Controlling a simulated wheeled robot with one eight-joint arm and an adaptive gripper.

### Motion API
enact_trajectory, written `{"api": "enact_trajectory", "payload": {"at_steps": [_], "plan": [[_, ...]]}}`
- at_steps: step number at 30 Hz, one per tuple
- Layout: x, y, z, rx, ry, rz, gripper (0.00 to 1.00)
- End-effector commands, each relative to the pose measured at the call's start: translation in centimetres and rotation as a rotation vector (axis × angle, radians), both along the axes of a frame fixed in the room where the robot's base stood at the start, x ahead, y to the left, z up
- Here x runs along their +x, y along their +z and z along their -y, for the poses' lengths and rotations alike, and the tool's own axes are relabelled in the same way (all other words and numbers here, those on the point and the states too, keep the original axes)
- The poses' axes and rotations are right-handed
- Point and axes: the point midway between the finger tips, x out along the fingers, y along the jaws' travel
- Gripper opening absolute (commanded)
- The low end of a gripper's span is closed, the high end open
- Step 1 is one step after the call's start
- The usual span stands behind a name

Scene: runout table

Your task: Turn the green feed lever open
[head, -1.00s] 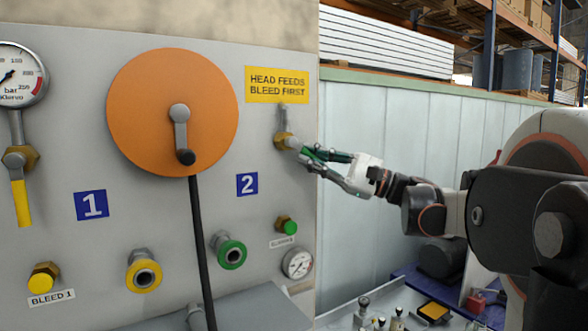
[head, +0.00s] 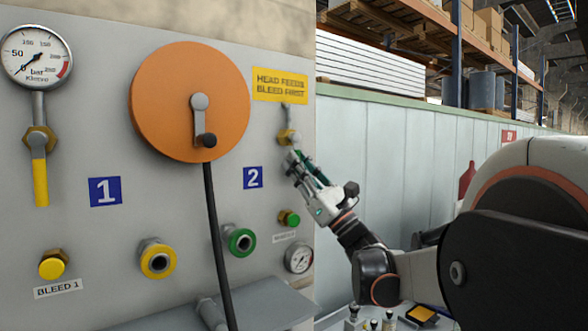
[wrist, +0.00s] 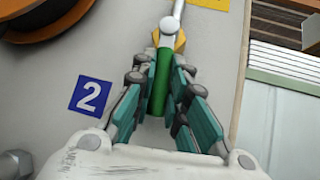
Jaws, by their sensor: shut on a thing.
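The green feed lever (wrist: 161,85) hangs from a brass valve (head: 288,137) below the yellow HEAD FEEDS BLEED FIRST label (head: 281,86). In the wrist view the lever runs nearly in line with the grey pipe above it. My gripper (head: 302,172) is shut on the lever, with its teal-padded fingers (wrist: 164,98) on both sides of it. In the head view the gripper reaches up from the lower right, and the fingers hide most of the lever.
A blue "2" plate (head: 253,178) is left of the gripper. A green-capped bleed fitting (head: 289,218), a green-ringed port (head: 240,242) and a small gauge (head: 299,259) sit below. A yellow lever (head: 40,183) hangs under the large gauge (head: 37,56). An orange reel (head: 190,100) carries a black hose.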

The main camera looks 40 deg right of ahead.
Motion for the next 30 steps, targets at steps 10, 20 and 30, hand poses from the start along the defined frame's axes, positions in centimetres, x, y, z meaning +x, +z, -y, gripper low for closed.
{"api": "enact_trajectory", "payload": {"at_steps": [10, 20, 30], "plan": [[-0.01, -0.08, -0.3, 0.102, 0.0, -0.003, 0.0], [0.0, -0.06, -0.26, 0.113, 0.0, -0.005, 0.0], [0.01, -0.03, -0.25, 0.112, 0.0, -0.004, 0.34]]}}
